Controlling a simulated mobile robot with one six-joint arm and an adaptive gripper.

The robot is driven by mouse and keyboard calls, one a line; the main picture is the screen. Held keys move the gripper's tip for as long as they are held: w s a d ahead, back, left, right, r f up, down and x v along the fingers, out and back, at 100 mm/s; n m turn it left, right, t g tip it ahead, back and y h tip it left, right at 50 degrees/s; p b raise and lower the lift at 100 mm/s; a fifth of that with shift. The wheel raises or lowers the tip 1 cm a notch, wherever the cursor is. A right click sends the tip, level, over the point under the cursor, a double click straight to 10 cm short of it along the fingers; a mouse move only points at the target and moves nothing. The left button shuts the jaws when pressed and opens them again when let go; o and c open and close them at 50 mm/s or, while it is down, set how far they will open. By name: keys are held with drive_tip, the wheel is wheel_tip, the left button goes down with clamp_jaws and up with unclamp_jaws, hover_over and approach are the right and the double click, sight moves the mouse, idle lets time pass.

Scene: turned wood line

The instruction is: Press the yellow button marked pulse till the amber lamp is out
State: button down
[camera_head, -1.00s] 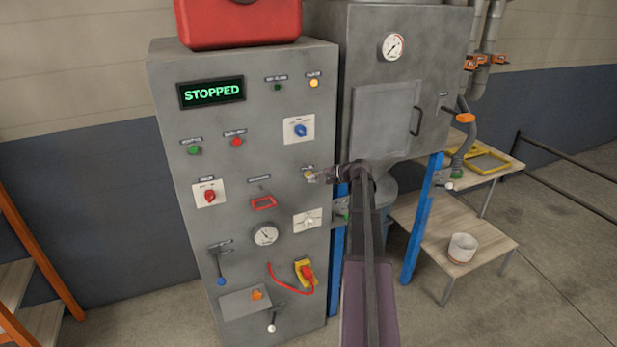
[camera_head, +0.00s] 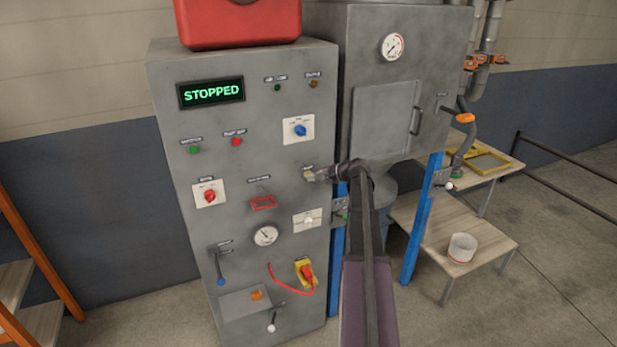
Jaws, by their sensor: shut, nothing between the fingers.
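The yellow button (camera_head: 307,174) on the grey control cabinet shows only in part, just left of my fingertips, under a small label too small to read. My gripper (camera_head: 315,176) is shut and empty, with its tips at the button. I cannot tell whether they touch it or how far the button is pressed in. The amber lamp (camera_head: 313,84) at the top right of the cabinet face is dark. My arm comes up from the bottom of the picture to the cabinet's right edge.
The cabinet (camera_head: 262,150) also carries a green "STOPPED" display (camera_head: 211,92), a blue selector (camera_head: 300,130), a white-plated knob (camera_head: 308,221) below the button and a red-yellow switch (camera_head: 306,273). A grey hopper housing (camera_head: 435,60) stands to the right.

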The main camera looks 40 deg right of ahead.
drive_tip(key=shift+s, duration=0.1)
drive_tip(key=shift+s+a, duration=0.2)
drive_tip(key=shift+s, duration=0.45)
idle(0.4)
drive_tip(key=shift+s+a, duration=0.2)
drive_tip(key=shift+s, duration=0.6)
drive_tip(key=shift+s+a, duration=0.2)
drive_tip(key=shift+s, duration=0.65)
drive_tip(key=shift+s+a, duration=0.2)
drive_tip(key=shift+s, duration=0.6)
